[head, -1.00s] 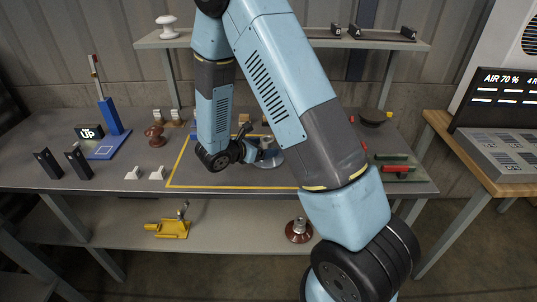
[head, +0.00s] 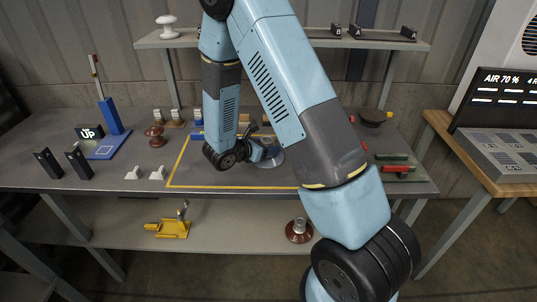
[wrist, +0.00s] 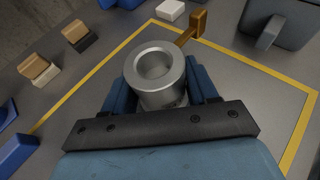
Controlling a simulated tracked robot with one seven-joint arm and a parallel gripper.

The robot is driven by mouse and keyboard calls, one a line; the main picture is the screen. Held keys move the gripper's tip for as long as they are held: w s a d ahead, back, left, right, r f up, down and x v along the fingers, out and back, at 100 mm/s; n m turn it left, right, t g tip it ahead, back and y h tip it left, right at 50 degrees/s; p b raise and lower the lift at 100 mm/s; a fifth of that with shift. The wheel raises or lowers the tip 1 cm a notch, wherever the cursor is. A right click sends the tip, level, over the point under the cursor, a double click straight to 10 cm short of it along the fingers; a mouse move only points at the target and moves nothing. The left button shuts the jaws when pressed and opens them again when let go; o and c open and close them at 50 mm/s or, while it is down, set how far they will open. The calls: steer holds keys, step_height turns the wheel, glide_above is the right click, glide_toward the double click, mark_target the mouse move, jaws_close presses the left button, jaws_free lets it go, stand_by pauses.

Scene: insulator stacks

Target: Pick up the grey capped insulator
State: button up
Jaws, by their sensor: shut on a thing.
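The grey capped insulator (head: 272,160) shows in the head view as a pale grey disc at the middle of the bench, inside the yellow outline, partly hidden by my wrist. In the wrist view its silver-grey cylindrical cap (wrist: 155,68), with a round hollow top, sits between the blue fingers of my gripper (wrist: 160,82). The fingers are on either side of the cap and shut on it. I cannot tell whether the disc touches the bench.
A brass-coloured piece (wrist: 197,25) stands close beyond the cap. The front of the outlined area is clear.

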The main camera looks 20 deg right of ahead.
jaws_close()
steer(key=shift+r, duration=0.1)
